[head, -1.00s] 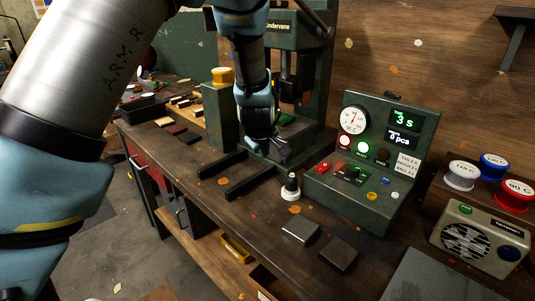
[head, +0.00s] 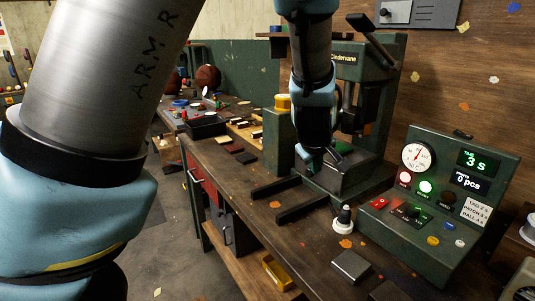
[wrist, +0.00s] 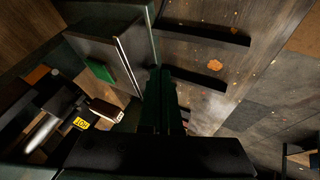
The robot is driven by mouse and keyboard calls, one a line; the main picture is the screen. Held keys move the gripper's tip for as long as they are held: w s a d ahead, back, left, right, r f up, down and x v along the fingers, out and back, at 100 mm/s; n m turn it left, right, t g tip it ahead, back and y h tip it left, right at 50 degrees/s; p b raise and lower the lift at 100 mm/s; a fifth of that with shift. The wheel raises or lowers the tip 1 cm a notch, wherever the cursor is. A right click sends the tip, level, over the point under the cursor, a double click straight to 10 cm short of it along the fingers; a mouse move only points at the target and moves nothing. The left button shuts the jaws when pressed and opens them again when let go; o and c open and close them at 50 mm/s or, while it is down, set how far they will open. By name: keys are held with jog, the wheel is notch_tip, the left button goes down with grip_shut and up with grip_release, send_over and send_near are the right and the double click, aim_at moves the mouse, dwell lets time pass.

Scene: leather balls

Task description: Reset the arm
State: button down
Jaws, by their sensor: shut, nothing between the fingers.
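My gripper (head: 308,166) hangs at the end of my blue and grey arm, in front of the green press (head: 383,95) and above the dark workbench. In the wrist view its dark fingers (wrist: 162,78) lie close together in the middle, shut and empty. The press's base and green pad (wrist: 99,70) are to their left there. The fingertips are small and dark in the head view. I cannot tell the exact gap between them and the press base.
A green control box (head: 435,195) with a gauge and displays stands right of the press. Two dark rails (head: 302,208) reach forward from the press. Open floor (head: 165,245) is at left.

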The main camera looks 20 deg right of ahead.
jog(key=w+a+f+g+y, duration=0.1)
jog(key=w+a, duration=0.2)
jog(key=a, duration=0.7)
jog(key=w+a+f+g+y, duration=0.1)
jog(key=w+a, duration=0.2)
jog(key=a, duration=0.6)
jog(key=s+a+m+g+y, duration=0.1)
jog(key=s+a, duration=0.2)
jog(key=a, duration=0.8)
jog(key=s+a+m+g+y, duration=0.1)
jog(key=s+a, duration=0.2)
jog(key=a, duration=0.9)
jog(key=shift+s+r+y, duration=0.15)
jog(key=shift+y, duration=0.15)
